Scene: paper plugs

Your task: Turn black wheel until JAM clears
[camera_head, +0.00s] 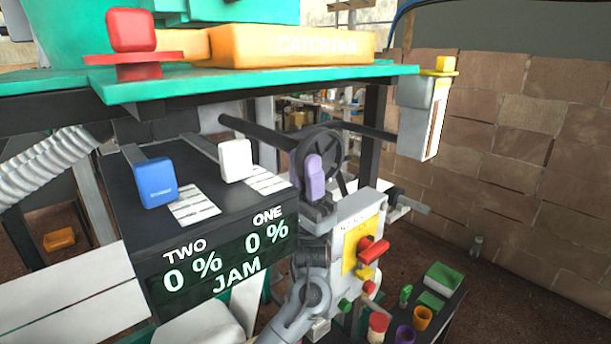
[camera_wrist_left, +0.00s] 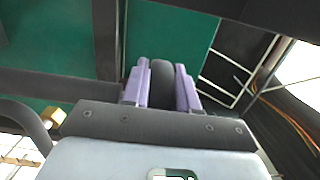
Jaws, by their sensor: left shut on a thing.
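The black wheel (camera_head: 334,147) stands upright on a dark shaft beside the machine. My left gripper (camera_head: 315,172), with purple fingers, is at the wheel's near side. In the left wrist view the two purple fingers (camera_wrist_left: 162,85) are shut on a dark rounded part of the wheel (camera_wrist_left: 163,82), one on each side. I cannot tell whether this part is its rim or a handle. The display panel (camera_head: 222,262) reads TWO 0 %, ONE 0 % and JAM (camera_head: 237,275) in light letters on dark green. My right gripper is not in view.
A blue lever (camera_head: 154,183) and a white lever (camera_head: 235,160) rise from the dark panel top left of the wheel. Above is a green shelf (camera_head: 240,80) with a yellow CATCH PAN (camera_head: 290,46). Cups and green boxes (camera_head: 444,277) sit low at the right.

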